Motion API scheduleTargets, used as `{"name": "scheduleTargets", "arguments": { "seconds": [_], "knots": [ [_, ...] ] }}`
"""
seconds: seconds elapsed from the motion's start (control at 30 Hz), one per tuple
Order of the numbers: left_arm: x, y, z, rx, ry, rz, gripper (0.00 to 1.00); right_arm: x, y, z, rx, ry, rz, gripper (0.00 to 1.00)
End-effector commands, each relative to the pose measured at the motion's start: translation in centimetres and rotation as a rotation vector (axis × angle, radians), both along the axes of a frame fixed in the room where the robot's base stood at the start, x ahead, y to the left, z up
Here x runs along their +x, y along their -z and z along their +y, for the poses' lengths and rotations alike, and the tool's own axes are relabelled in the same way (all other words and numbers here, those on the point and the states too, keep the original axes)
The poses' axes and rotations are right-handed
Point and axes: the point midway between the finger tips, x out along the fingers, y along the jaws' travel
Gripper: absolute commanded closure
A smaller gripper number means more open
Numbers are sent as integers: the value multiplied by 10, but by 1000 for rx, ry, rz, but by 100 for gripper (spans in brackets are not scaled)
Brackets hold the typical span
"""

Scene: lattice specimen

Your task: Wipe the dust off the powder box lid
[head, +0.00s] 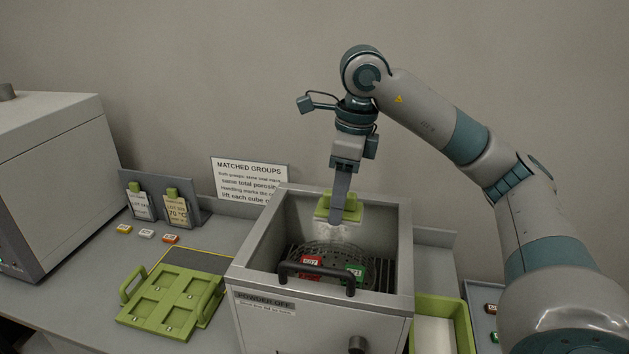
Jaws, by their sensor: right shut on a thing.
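The powder box (258,268) is a grey metal box labelled "POWDER OFF". Its lid seems to be a clear pane within the grey rim, with a black bar handle (316,277) at the front. A pale, whitish dust patch (333,234) shows near the middle. My right gripper (340,208) reaches down over the box from above, shut on a light green block-like wiper (323,208). The wiper is over the rear part of the lid, just behind the dust. I cannot tell whether it touches the lid. My left gripper is out of view.
Inside the box, a round rack holds a red tagged piece (311,266) and a green one (355,271). A green tray (171,303) lies to the left, small tags behind it. A sign (249,177) and card holder (166,202) stand behind. A green bin (463,321) is at right.

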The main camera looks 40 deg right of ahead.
Motion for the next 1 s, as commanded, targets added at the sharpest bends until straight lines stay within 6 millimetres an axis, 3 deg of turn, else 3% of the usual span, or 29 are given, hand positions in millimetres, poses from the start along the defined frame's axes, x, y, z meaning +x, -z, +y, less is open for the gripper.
{"name": "scheduleTargets", "arguments": {
  "seconds": [0.57, 1.0],
  "knots": [
    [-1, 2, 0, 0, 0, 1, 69, 0, 2, 0, 0, -1, 0, 72],
    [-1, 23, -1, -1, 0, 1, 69, 4, 38, 9, 0, -2, 0, 72]
  ]
}}
